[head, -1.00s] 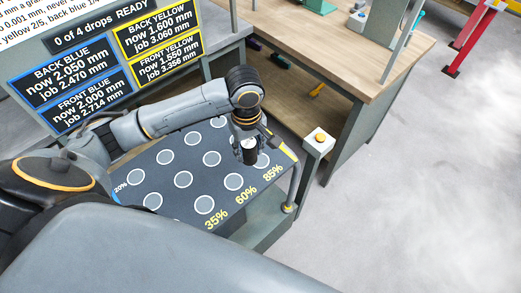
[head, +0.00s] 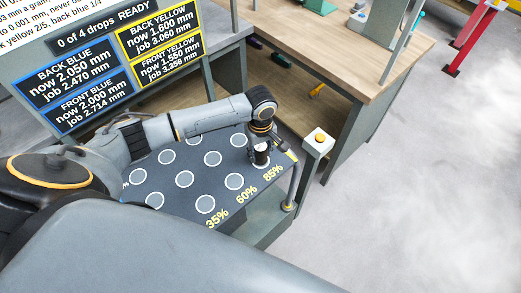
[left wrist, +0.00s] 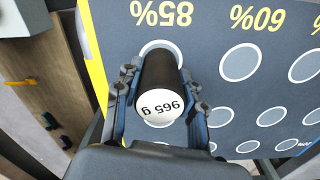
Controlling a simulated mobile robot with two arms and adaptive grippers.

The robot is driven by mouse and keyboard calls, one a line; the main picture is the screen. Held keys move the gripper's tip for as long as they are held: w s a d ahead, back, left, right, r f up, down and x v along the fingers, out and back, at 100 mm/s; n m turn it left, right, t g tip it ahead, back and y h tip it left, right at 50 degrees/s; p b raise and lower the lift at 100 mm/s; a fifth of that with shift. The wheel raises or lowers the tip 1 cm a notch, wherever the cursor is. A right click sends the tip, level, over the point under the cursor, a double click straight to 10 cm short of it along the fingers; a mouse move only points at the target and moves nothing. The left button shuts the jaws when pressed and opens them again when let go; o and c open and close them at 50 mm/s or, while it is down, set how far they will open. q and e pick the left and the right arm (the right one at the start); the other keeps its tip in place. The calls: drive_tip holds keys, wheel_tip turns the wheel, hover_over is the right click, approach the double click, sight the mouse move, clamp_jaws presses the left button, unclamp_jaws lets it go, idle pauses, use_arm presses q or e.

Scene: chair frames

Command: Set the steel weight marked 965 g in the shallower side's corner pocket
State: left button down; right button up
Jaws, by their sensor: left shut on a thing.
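The steel weight (left wrist: 157,88) is a dark cylinder with a white end marked 965 g. My left gripper (left wrist: 160,76) has a finger on each side of it and is shut on it. In the head view the weight (head: 261,156) is upright at the panel's right corner, by the 85% label. The dark panel (head: 222,205) has several white-ringed pockets. The corner pocket's ring (left wrist: 160,46) shows partly behind the weight in the left wrist view; whether the weight touches the panel, I cannot tell. My right gripper is not in view.
A sign (head: 110,50) reads 0 of 4 drops READY, with blue and yellow readings; yellow's "now" values are smaller. A post with an orange button (head: 319,139) stands right of the panel. A wooden bench (head: 300,50) is behind.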

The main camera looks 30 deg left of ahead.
use_arm(q)
drive_tip(key=shift+s+f, duration=0.1)
idle(0.3)
drive_tip(key=shift+s+d+f, duration=0.1)
drive_tip(key=shift+s+f, duration=0.25)
drive_tip(key=shift+f, duration=0.15)
drive_tip(key=c, duration=1.2)
unclamp_jaws()
drive_tip(key=shift+f, duration=0.15)
drive_tip(key=o, duration=0.4)
drive_tip(key=shift+w+f, duration=0.1)
drive_tip(key=shift+w, duration=0.3)
wheel_tip(320, 180, up, 14)
drive_tip(key=shift+f+b, duration=0.1)
drive_tip(key=shift+b, duration=0.3)
